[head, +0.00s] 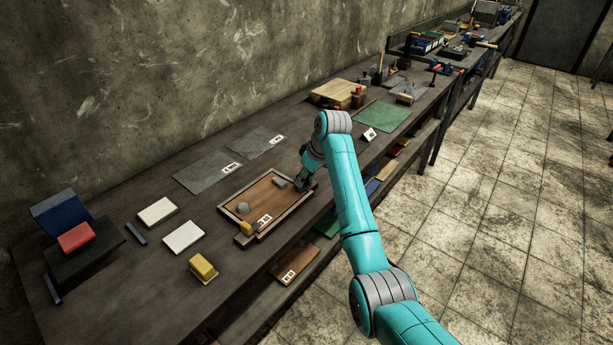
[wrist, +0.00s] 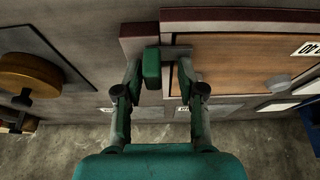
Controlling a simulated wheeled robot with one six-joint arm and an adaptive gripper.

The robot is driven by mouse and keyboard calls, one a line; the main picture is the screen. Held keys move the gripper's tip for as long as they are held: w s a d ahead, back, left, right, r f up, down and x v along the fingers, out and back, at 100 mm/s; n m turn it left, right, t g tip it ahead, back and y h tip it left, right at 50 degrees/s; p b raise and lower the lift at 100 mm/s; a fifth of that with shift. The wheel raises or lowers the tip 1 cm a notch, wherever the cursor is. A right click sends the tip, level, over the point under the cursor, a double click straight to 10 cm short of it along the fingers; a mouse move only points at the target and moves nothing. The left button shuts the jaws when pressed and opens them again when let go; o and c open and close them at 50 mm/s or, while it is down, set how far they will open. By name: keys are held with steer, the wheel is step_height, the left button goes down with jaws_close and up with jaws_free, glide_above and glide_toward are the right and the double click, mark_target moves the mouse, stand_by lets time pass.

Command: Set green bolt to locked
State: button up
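The green bolt (wrist: 152,68) shows in the wrist view as a small green block at the corner of a wooden tray. In the head view it is hidden by my gripper (head: 306,182), which is at the right end of the tray (head: 262,181). In the wrist view my gripper (wrist: 159,66) is open, with one finger on each side of the bolt. The left fingertip is close to the bolt, and a gap shows on the right. I cannot tell whether either finger touches it. The bolt's locked or unlocked state cannot be read.
The tray holds a grey round piece (head: 242,208), a grey block (head: 280,182) and a label (head: 264,218). A white sign (head: 369,134) stands right of my arm.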

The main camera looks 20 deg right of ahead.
steer(key=shift+s+d+r, duration=0.1)
steer(key=shift+d+r, duration=0.1)
steer(key=shift+r, duration=0.35)
steer(key=v, duration=1.1)
steer(key=shift+f, duration=0.1)
